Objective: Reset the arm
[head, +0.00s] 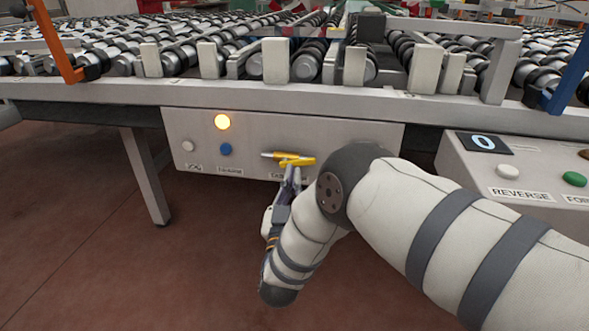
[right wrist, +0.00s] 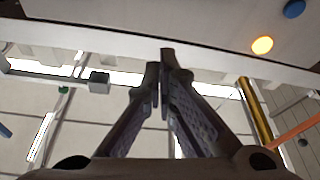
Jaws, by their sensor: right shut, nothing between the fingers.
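My right arm (head: 400,205) reaches in from the right of the head view, bent at a dark joint. My right gripper (head: 291,178) is at the front panel of the machine, just below a yellow lever (head: 289,160). The arm's bend partly hides the gripper there. In the right wrist view my right gripper (right wrist: 162,65) has its fingers together, with nothing between them. From the pictures I cannot tell whether the fingertips touch the panel or the lever. My left gripper is in neither view.
The grey control panel (head: 245,128) carries a lit yellow lamp (head: 222,121), a blue button (head: 225,149) and a white button (head: 188,146). A roller conveyor (head: 275,62) spans above. A second box (head: 520,165) with a REVERSE label stands right. Red floor (head: 90,255) is clear at left.

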